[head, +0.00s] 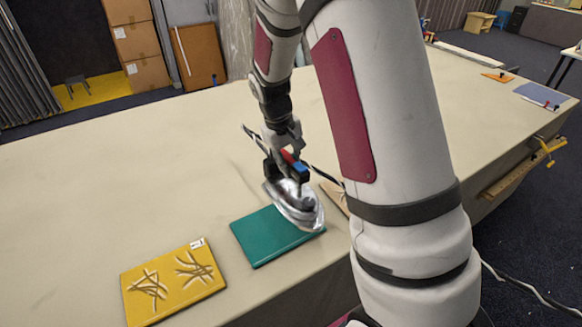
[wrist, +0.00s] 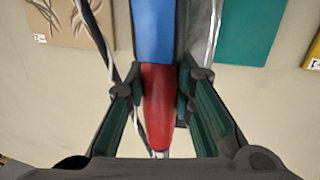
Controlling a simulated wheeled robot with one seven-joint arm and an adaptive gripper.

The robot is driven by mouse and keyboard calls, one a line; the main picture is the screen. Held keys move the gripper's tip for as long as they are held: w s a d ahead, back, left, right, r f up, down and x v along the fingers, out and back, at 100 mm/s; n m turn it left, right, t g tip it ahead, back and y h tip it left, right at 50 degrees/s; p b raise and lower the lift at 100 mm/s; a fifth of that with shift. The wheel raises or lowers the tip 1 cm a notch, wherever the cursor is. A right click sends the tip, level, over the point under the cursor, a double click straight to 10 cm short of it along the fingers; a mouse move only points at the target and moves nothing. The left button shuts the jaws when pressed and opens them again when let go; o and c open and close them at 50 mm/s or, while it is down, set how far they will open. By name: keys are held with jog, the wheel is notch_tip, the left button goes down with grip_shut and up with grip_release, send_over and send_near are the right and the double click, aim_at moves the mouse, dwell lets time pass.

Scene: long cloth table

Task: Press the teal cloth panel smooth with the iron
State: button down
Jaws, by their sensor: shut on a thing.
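The teal cloth panel (head: 262,240) lies flat near the table's front edge; its visible part looks smooth, with no creases showing. It also shows at the top right of the wrist view (wrist: 255,32). My gripper (head: 287,168) is shut on the red and blue handle of the silver iron (head: 292,203). The red handle end (wrist: 157,108) sits between the fingers in the wrist view. The iron is at the panel's back right part and hides it there. I cannot tell whether its sole touches the cloth.
A yellow panel (head: 172,285) with raised creases lies left of the teal one. A tan creased panel (wrist: 68,18) lies on the other side, mostly hidden by my arm in the head view. The iron's cord (wrist: 92,35) runs nearby. The table's left and back (head: 130,185) are clear.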

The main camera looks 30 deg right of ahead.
jog(key=shift+w+r, duration=0.1)
jog(key=shift+r, duration=0.1)
jog(key=shift+r+p, duration=0.7)
jog(key=shift+r, duration=2.25)
